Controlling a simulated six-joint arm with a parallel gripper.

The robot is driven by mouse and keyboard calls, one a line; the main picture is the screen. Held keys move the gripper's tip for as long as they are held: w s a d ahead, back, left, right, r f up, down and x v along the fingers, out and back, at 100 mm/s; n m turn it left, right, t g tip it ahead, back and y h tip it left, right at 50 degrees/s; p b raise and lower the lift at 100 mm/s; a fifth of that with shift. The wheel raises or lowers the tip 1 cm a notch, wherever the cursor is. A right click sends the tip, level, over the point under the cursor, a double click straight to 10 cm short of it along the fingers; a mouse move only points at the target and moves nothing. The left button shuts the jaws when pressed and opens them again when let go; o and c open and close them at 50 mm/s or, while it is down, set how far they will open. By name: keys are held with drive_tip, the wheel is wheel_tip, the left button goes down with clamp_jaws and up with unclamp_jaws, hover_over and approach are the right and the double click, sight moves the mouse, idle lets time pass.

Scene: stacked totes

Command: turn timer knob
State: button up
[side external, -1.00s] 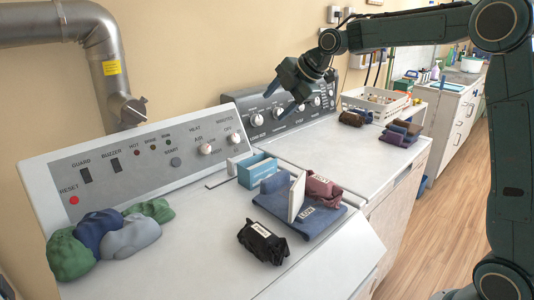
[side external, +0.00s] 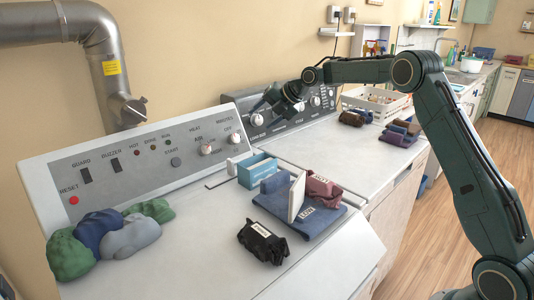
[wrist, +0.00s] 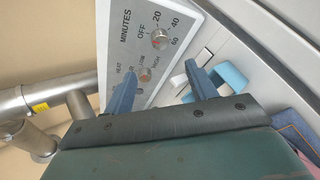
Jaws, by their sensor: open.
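The timer knob (side external: 235,137), marked MINUTES, is a round light knob at the right end of the white machine's sloped panel (side external: 130,160). My gripper (side external: 266,107) is open and empty. In the side view it appears up and right of the knob, in front of the dark panel. In the wrist view the fingers (wrist: 160,73) are spread, and the knob appears beyond and between them, apart from both. The exact gap cannot be told.
The heat knob (side external: 206,149) sits just left of the timer knob. A blue open box (side external: 257,170) and folded cloths (side external: 300,205) lie on the white top. A dark panel with knobs (side external: 257,120) stands behind. A white crate (side external: 375,103) is farther right.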

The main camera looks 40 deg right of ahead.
sight(236, 138)
drive_tip(key=shift+f, duration=0.1)
drive_tip(key=shift+x, duration=6.75)
drive_tip(key=shift+w, duration=0.1)
drive_tip(key=c, duration=1)
